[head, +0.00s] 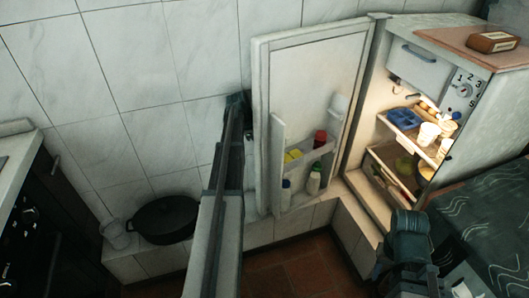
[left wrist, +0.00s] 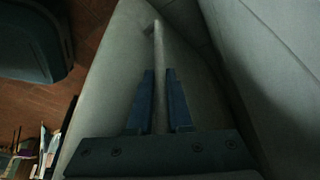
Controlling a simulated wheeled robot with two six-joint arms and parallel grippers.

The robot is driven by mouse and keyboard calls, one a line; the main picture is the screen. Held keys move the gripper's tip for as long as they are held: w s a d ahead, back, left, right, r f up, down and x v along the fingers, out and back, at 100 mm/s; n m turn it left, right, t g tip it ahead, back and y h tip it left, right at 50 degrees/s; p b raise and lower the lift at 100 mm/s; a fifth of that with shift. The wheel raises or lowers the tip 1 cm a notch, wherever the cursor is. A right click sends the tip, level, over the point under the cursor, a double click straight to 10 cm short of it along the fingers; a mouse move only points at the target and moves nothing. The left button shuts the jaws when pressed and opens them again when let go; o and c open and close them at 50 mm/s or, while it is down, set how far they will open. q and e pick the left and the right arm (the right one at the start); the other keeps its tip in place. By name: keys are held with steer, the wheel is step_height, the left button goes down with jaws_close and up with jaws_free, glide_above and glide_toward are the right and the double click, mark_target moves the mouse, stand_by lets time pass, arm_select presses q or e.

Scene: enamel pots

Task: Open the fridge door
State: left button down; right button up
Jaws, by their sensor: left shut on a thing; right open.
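The fridge (head: 470,85) stands at the right with its lit inside in plain view. Its door (head: 308,85) is swung wide open to the left, inner side with shelves facing me. My left arm reaches up to the door's left edge. The left gripper (head: 238,103) is there, partly hidden by the door's edge. In the left wrist view, the fingers of my left gripper (left wrist: 159,75) are shut on a thin pale bar handle (left wrist: 158,45) on the door's outer face. My right gripper (head: 408,225) is open at the lower right, in front of the fridge, apart from the door.
Bottles and cartons stand in the door shelf (head: 307,170). A dark pot (head: 163,220) sits on the tiled ledge at the left, below the tiled wall. A patterned dark green surface (head: 490,225) is at the right. Red floor tiles (head: 285,275) show between.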

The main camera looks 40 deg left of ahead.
arm_select(q)
steer(key=shift+w, duration=0.15)
steer(key=c, duration=0.8)
jaws_free()
steer(key=shift+c, duration=0.2)
